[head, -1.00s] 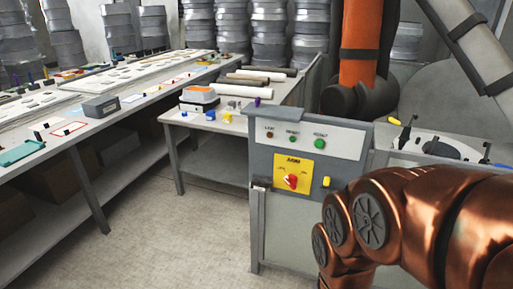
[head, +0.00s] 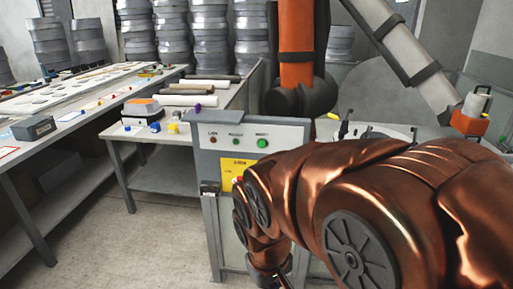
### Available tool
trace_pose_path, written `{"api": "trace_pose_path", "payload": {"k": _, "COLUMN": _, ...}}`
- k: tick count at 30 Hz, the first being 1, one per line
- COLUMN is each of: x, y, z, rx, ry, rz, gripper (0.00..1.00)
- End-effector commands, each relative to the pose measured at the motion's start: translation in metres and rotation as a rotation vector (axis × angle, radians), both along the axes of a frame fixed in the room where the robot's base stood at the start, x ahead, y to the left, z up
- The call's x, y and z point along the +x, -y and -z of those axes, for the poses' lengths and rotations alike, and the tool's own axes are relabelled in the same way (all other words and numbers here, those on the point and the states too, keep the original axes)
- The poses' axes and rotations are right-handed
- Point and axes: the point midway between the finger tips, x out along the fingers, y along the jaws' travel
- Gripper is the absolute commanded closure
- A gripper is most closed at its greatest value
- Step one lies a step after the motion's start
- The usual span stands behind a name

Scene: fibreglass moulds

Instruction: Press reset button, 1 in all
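A control box (head: 205,165) with a light grey top panel stands at the middle of the head view. A green round button (head: 263,143) sits at the panel's right under a small label, which seems to read "RESET". A smaller green one (head: 235,140) and a small red one (head: 213,139) are to its left. A yellow plate (head: 233,163) below is partly hidden by my copper arm, and its red switch is mostly covered. The dark end of my arm, with my gripper (head: 277,280), is low in front of the box, cut by the bottom edge; its fingers cannot be made out.
A small table (head: 150,178) with an orange-topped device (head: 142,106) and white rolls is left of the box. A long workbench (head: 62,132) runs along the left. An orange column (head: 296,45) stands behind the box. Floor at lower left is clear.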

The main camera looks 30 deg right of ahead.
Motion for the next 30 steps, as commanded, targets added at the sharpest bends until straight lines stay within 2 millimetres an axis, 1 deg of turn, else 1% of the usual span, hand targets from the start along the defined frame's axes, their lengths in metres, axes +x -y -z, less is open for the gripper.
{"api": "trace_pose_path", "payload": {"k": 1, "x": 0.021, "y": 0.019, "z": 0.006, "rx": -0.039, "ry": 0.058, "rz": 0.022, "gripper": 1.0}}
{"api": "trace_pose_path", "payload": {"k": 2, "x": 0.034, "y": 0.03, "z": 0.006, "rx": -0.063, "ry": 0.095, "rz": 0.03, "gripper": 1.0}}
{"api": "trace_pose_path", "payload": {"k": 3, "x": 0.052, "y": 0.044, "z": 0.005, "rx": -0.098, "ry": 0.147, "rz": 0.036, "gripper": 1.0}}
{"api": "trace_pose_path", "payload": {"k": 5, "x": 0.078, "y": 0.067, "z": 0.002, "rx": -0.152, "ry": 0.224, "rz": 0.041, "gripper": 1.0}}
{"api": "trace_pose_path", "payload": {"k": 6, "x": 0.094, "y": 0.082, "z": -0.001, "rx": -0.189, "ry": 0.276, "rz": 0.043, "gripper": 1.0}}
{"api": "trace_pose_path", "payload": {"k": 8, "x": 0.119, "y": 0.105, "z": -0.007, "rx": -0.246, "ry": 0.353, "rz": 0.038, "gripper": 1.0}}
{"api": "trace_pose_path", "payload": {"k": 9, "x": 0.135, "y": 0.12, "z": -0.011, "rx": -0.284, "ry": 0.401, "rz": 0.032, "gripper": 1.0}}
{"api": "trace_pose_path", "payload": {"k": 12, "x": 0.171, "y": 0.156, "z": -0.024, "rx": -0.379, "ry": 0.517, "rz": 0.002, "gripper": 1.0}}
{"api": "trace_pose_path", "payload": {"k": 15, "x": 0.205, "y": 0.185, "z": -0.038, "rx": -0.464, "ry": 0.629, "rz": -0.047, "gripper": 1.0}}
{"api": "trace_pose_path", "payload": {"k": 18, "x": 0.236, "y": 0.208, "z": -0.053, "rx": -0.542, "ry": 0.732, "rz": -0.112, "gripper": 1.0}}
{"api": "trace_pose_path", "payload": {"k": 21, "x": 0.265, "y": 0.225, "z": -0.065, "rx": -0.605, "ry": 0.83, "rz": -0.19, "gripper": 1.0}}
{"api": "trace_pose_path", "payload": {"k": 23, "x": 0.281, "y": 0.233, "z": -0.07, "rx": -0.635, "ry": 0.882, "rz": -0.243, "gripper": 1.0}}
{"api": "trace_pose_path", "payload": {"k": 24, "x": 0.291, "y": 0.236, "z": -0.073, "rx": -0.652, "ry": 0.918, "rz": -0.282, "gripper": 1.0}}
{"api": "trace_pose_path", "payload": {"k": 26, "x": 0.304, "y": 0.239, "z": -0.075, "rx": -0.671, "ry": 0.969, "rz": -0.341, "gripper": 1.0}}
{"api": "trace_pose_path", "payload": {"k": 30, "x": 0.332, "y": 0.239, "z": -0.073, "rx": -0.688, "ry": 1.08, "rz": -0.491, "gripper": 1.0}}
